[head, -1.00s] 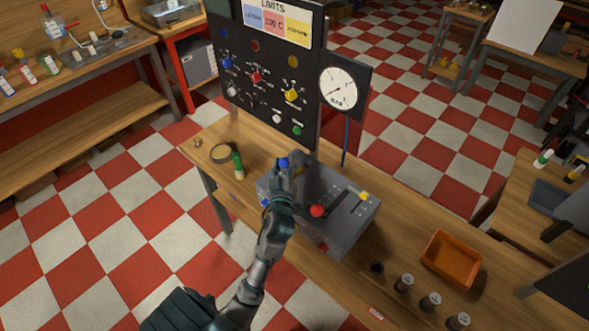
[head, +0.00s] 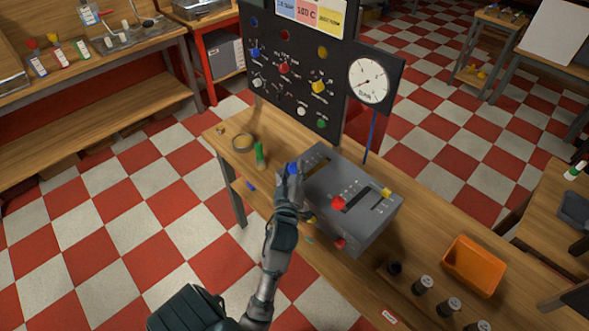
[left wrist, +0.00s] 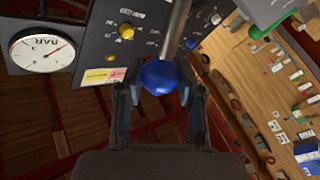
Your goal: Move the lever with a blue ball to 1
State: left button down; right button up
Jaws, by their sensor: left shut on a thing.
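The grey lever box (head: 365,228) stands on the wooden bench. My left gripper (head: 291,172) is at the box's left end, shut on the blue ball (head: 295,168) of a lever. In the left wrist view the blue ball (left wrist: 158,77) sits between the two fingers of my left gripper (left wrist: 159,92), with its metal rod (left wrist: 177,30) running up from it. A dark slot with yellow markings (head: 318,163) shows behind the ball. The scale numbers are too small to read. My right gripper is not in view.
The same box has a red lever ball (head: 338,203) and a yellow knob (head: 386,192). A black panel (head: 300,85) with knobs and a round gauge (head: 369,81) stands behind. A green-capped bottle (head: 259,155), a tape roll (head: 242,142) and an orange bin (head: 473,264) are on the bench.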

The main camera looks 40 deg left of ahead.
pick_arm(q)
jog(key=shift+f, duration=0.45)
jog(key=c, duration=0.8)
grip_release()
jog(key=shift+o, duration=0.4)
jog(key=shift+a+r, duration=0.1)
jog(key=shift+a, duration=0.1)
jog(key=v, duration=0.7)
jog(key=shift+d, duration=0.2)
jog(key=shift+s+a, duration=0.1)
jog(key=shift+a, duration=0.05)
